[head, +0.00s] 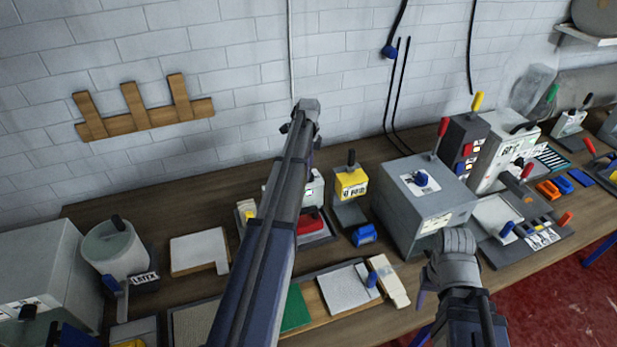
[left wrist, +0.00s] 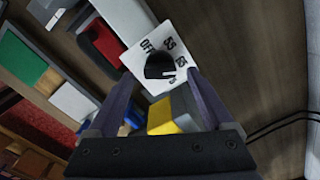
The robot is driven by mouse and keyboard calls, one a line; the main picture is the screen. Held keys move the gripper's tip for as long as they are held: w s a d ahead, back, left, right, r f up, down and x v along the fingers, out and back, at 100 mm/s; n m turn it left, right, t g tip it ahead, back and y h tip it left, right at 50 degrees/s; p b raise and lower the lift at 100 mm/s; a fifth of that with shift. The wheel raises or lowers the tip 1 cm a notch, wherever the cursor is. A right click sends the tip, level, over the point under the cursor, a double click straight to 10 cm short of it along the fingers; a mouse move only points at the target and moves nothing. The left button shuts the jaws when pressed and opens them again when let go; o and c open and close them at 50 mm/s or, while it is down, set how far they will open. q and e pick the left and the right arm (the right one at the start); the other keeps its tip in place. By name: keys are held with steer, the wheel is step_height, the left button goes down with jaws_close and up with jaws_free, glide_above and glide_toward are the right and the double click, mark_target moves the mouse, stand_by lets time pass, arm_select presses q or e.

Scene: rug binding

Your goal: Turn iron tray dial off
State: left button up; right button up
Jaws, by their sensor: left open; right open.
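The iron tray dial is a black knob (left wrist: 159,66) on a white plate (left wrist: 139,56) marked OFF and several numbers. The knob's bar points right, toward the number marks and away from OFF, which is at the upper left. My left gripper (left wrist: 161,76) is open, with one finger on each side of the knob's near side; I cannot tell whether they touch it. In the head view my left arm covers most of the dial. The red iron (head: 311,223) lies on its tray right of that arm. My right gripper (head: 421,314) is open and empty at the front edge.
A yellow-topped box (head: 351,183) stands just right of the dial, with a blue clip (head: 364,235) before it. A large grey machine (head: 424,200) stands further right. A green pad (head: 295,309) and white pads lie in front on the wooden bench.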

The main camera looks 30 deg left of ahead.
arm_select(q)
step_height(320, 180, down, 2)
steer(key=shift+f+b, duration=0.1)
steer(key=shift+b, duration=0.5)
steer(key=shift+c, duration=0.2)
jaws_close()
